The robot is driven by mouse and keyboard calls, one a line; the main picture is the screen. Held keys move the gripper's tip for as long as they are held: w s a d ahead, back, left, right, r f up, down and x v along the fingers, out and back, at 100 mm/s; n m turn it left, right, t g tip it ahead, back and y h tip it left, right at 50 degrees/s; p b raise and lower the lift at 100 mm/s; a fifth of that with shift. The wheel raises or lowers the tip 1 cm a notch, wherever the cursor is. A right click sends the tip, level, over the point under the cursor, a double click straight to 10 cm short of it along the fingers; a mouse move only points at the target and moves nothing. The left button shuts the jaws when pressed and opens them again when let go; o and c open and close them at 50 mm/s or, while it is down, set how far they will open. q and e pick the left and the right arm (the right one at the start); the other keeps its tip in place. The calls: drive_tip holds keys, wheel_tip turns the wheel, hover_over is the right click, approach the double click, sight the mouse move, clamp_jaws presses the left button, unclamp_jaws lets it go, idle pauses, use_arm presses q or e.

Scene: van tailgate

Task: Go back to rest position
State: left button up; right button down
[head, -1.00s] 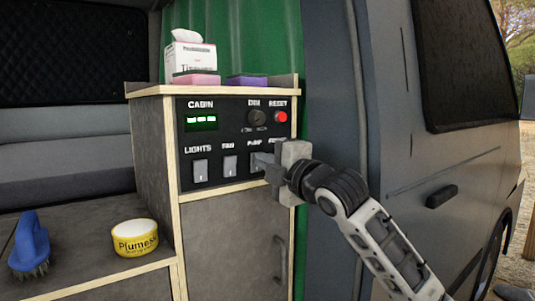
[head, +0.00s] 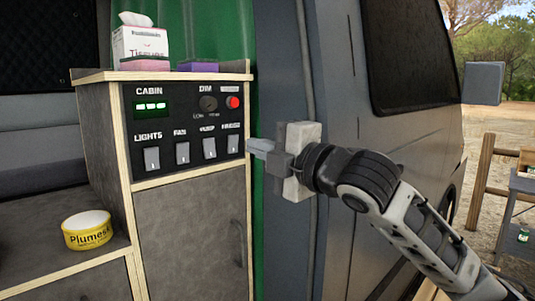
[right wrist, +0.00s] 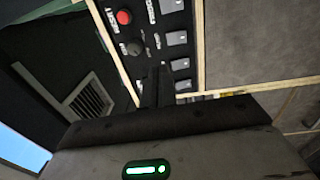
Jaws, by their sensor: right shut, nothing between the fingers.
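My right gripper (head: 262,147) is shut and empty in the head view. The panel has a lit green display, a dim knob, a red reset button and a row of rocker switches. In the right wrist view, the shut fingers (right wrist: 155,88) overlap the panel, near the knob and switches. My left gripper is not in view.
The cabinet (head: 195,230) stands below the panel. A tissue box (head: 138,42) and pink and purple blocks sit on its top. A yellow tin (head: 88,233) stands on the left counter. The grey van side (head: 385,150) is behind my right arm. Open ground lies at far right.

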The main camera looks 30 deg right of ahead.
drive_tip(key=shift+s+r, duration=0.1)
drive_tip(key=shift+s, duration=0.65)
drive_tip(key=shift+d, duration=0.1)
drive_tip(key=a+f+m+g, duration=0.2)
drive_tip(key=a+f+m, duration=0.15)
drive_tip(key=f, duration=1.05)
drive_tip(key=a+f+m+g, duration=0.2)
drive_tip(key=f+m, duration=0.3)
drive_tip(key=f, duration=0.8)
drive_tip(key=s+a+f+m+g, duration=0.1)
drive_tip(key=s+a+f+m, duration=0.3)
drive_tip(key=s+f, duration=0.4)
drive_tip(key=s+a+f+m+g, duration=0.2)
drive_tip(key=s+a+f+m, duration=0.3)
drive_tip(key=s+f, duration=0.3)
wheel_tip(320, 180, down, 4)
drive_tip(key=shift+a+f+g+p, duration=0.2)
drive_tip(key=shift+g+p, duration=0.1)
drive_tip(key=shift+p, duration=0.1)
